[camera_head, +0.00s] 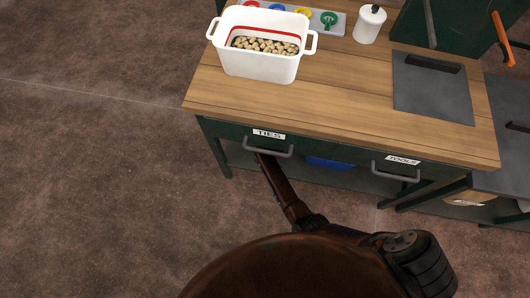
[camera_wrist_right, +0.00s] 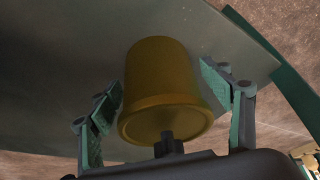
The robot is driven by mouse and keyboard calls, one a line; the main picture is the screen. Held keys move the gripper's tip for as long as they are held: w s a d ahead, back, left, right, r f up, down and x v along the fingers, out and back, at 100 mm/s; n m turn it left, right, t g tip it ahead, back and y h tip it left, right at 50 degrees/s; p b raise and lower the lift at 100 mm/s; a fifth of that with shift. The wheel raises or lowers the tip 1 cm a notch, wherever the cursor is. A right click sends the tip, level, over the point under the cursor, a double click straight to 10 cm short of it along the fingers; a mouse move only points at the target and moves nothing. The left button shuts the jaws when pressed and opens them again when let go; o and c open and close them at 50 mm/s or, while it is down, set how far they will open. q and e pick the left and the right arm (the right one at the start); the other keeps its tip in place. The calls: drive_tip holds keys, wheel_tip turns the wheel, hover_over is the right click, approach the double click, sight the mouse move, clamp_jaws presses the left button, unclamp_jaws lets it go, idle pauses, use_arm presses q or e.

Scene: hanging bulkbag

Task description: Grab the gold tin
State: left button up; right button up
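The gold tin (camera_wrist_right: 165,85) is in the right wrist view, on a grey-green surface. My right gripper (camera_wrist_right: 161,94) is open around it, with one green-padded finger on each side. The left finger is very close to the tin's side and a small gap shows at the right finger; I cannot tell whether either touches. The tin does not show in the head view. There an arm of mine reaches down towards the underside of the workbench (camera_head: 345,110), and its gripper is hidden. My left gripper is in neither view.
A white tub (camera_head: 258,65) of pale pieces, a white canister (camera_head: 370,25) and a dark grey plate (camera_head: 432,90) are on the bench. Drawers with handles run along its front. A blue object (camera_head: 328,162) is below. Open floor lies left.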

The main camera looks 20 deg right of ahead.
clamp_jaws()
idle(0.8)
